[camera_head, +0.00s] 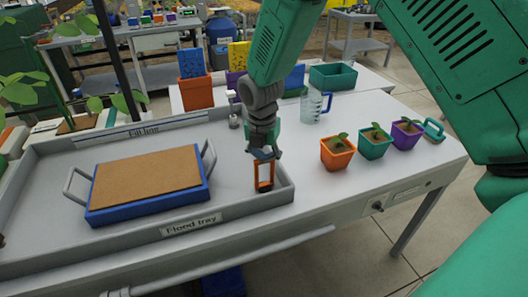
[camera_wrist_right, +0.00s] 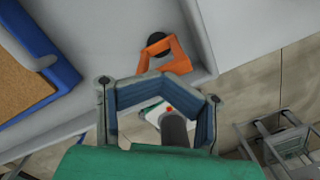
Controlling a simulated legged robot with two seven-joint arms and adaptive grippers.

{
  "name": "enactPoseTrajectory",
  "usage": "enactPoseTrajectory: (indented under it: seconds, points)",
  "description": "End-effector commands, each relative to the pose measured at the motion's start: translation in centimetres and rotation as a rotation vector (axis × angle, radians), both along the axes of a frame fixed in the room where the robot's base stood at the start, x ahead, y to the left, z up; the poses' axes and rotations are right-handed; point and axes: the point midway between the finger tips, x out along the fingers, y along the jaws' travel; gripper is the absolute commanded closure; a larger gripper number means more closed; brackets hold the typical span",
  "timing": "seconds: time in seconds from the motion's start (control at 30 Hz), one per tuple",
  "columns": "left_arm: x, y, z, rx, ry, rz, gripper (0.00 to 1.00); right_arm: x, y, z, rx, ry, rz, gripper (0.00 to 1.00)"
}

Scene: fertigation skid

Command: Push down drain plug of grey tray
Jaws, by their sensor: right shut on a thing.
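The grey flood tray (camera_head: 252,208) lies on the bench at the left. The drain plug (camera_head: 264,176) has an orange loop handle and stands at the tray's right end. In the right wrist view the orange handle (camera_wrist_right: 179,57) has a black round part beside it, on the tray floor (camera_wrist_right: 105,40). How deep the plug sits cannot be told. My left gripper is not in view.
A blue tray with a brown mat (camera_head: 148,183) and grey handles sits inside the flood tray. Orange (camera_head: 337,153), teal and purple pots with seedlings and a clear jug (camera_head: 312,104) stand to the right.

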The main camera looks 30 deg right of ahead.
Motion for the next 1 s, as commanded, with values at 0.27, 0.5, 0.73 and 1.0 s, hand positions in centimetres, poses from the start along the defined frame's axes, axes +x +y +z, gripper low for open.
enactPoseTrajectory:
  seconds: [0.27, 0.5, 0.73, 1.0]
  points:
    - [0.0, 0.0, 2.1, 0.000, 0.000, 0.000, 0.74, -1.5, 1.6, 1.0, 0.000, 0.007, 0.004, 1.00]
    - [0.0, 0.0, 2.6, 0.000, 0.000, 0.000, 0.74, -2.1, 2.4, 1.0, -0.001, -0.001, 0.000, 1.00]
    - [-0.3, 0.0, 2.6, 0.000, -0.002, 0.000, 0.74, -1.9, 2.4, 1.6, -0.001, -0.003, 0.000, 1.00]
    - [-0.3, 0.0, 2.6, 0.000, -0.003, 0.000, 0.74, -2.2, 2.8, 6.6, 0.001, -0.008, 0.001, 1.00]
